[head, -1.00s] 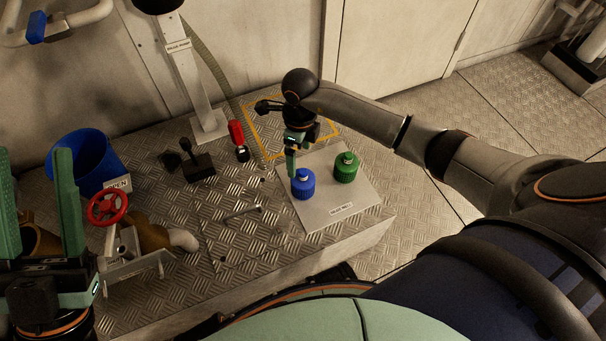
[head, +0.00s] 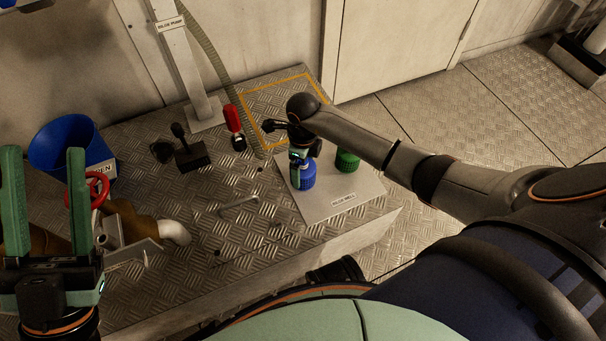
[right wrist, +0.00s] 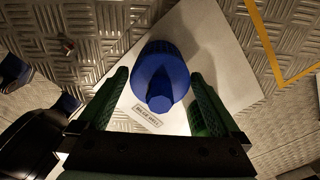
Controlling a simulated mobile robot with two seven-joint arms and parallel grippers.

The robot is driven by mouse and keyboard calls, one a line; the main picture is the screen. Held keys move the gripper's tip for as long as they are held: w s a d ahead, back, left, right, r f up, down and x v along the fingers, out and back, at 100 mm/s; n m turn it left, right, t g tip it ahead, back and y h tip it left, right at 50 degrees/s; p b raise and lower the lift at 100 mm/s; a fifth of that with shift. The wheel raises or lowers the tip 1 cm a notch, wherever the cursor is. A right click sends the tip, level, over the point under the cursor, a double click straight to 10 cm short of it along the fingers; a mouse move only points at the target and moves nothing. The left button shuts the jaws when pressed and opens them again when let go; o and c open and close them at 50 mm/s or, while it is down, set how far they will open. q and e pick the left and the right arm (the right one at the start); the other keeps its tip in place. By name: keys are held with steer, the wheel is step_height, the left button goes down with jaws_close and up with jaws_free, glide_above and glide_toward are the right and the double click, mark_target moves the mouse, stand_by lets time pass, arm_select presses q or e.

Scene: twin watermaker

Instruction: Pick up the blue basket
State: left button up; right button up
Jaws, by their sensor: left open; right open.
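My right gripper (head: 299,158) is open and points down over a blue bottle (head: 303,178) on a white plate (head: 335,205). In the right wrist view the blue bottle (right wrist: 160,75) lies between the open fingers, with no clear contact.
A red valve wheel (head: 98,187) and pipe (head: 172,232) are beside my left gripper. A black lever (head: 188,153) and red handle (head: 232,119) rise mid-platform. A yellow outlined square (head: 275,98) is clear.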

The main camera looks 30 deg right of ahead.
steer(key=shift+c, duration=0.4)
steer(key=c, duration=1.1)
steer(key=shift+c, duration=0.2)
steer(key=shift+r+p, duration=0.55)
steer(key=shift+r, duration=0.05)
step_height(320, 180, up, 3)
steer(key=shift+f+p, duration=0.2)
steer(key=shift+p, duration=0.65)
arm_select(q)
step_height(320, 180, up, 10)
steer(key=a+p, duration=0.1)
steer(key=p, duration=0.6)
steer(key=shift+s+r+t, duration=0.2)
steer(key=shift+t, duration=0.1)
arm_select(e)
steer(key=s+d+r, duration=0.2)
steer(key=s+r, duration=0.7)
steer(key=s, duration=0.5)
